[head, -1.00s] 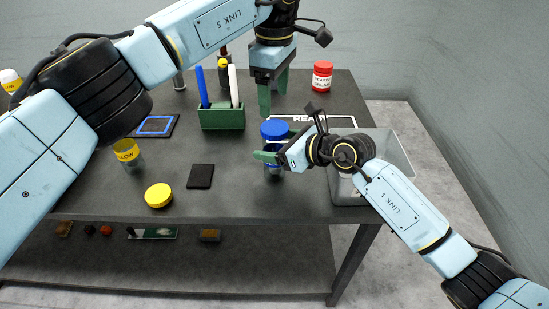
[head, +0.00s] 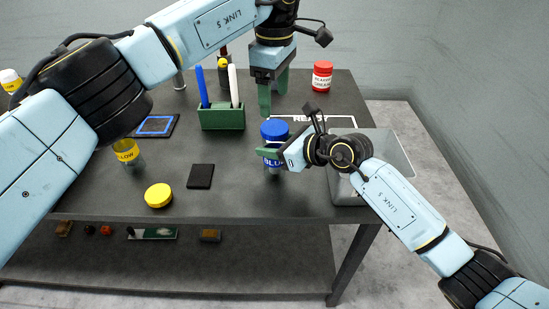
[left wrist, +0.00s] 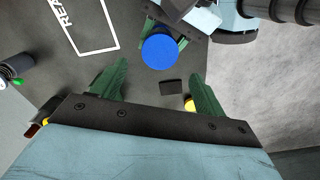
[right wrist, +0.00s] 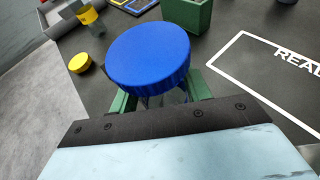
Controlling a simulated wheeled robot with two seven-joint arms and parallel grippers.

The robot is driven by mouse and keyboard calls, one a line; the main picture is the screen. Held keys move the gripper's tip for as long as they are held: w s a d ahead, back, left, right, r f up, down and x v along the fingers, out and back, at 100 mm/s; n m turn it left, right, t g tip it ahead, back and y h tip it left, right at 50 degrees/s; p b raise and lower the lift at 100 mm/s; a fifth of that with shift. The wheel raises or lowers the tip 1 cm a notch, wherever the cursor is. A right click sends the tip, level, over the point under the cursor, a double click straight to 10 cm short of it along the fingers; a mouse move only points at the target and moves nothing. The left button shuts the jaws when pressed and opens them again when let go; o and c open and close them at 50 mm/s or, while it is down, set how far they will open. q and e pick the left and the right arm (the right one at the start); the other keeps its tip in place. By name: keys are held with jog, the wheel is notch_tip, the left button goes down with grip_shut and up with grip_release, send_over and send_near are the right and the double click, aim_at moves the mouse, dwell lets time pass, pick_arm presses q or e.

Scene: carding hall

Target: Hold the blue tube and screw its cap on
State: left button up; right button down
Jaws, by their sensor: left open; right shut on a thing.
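The blue tube (head: 272,165) stands upright near the middle of the table, with a blue label on its clear body. Its wide blue cap (head: 275,130) sits on top; it also shows in the left wrist view (left wrist: 160,51) and the right wrist view (right wrist: 149,55). I cannot tell how tight the cap is. My right gripper (head: 268,153) is shut on the tube below the cap, and the cap hides part of its fingers in the right wrist view. My left gripper (head: 272,98) is open and empty, fingers down, above and behind the cap, apart from it.
A yellow cap (head: 158,195) and a dark pad (head: 200,176) lie to the left, near a yellow-labelled tube (head: 126,152). A green pen holder (head: 222,118) stands behind. A grey bin (head: 398,150) is at the right, and a red-capped jar (head: 322,75) at the back.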

aim_at(275, 127)
pick_arm(q)
jog(key=n, duration=0.2)
jog(key=d+r+n, duration=0.1)
jog(key=n, duration=0.1)
jog(key=shift+r+h, duration=0.15)
jog(key=shift+h, duration=0.15)
jog(key=n, duration=0.7)
jog(key=f+n, duration=0.1)
jog(key=n, duration=0.7)
jog(key=a+n, duration=0.1)
jog(key=n, duration=0.7)
jog(key=shift+f, duration=0.15)
jog(key=shift+f, duration=4)
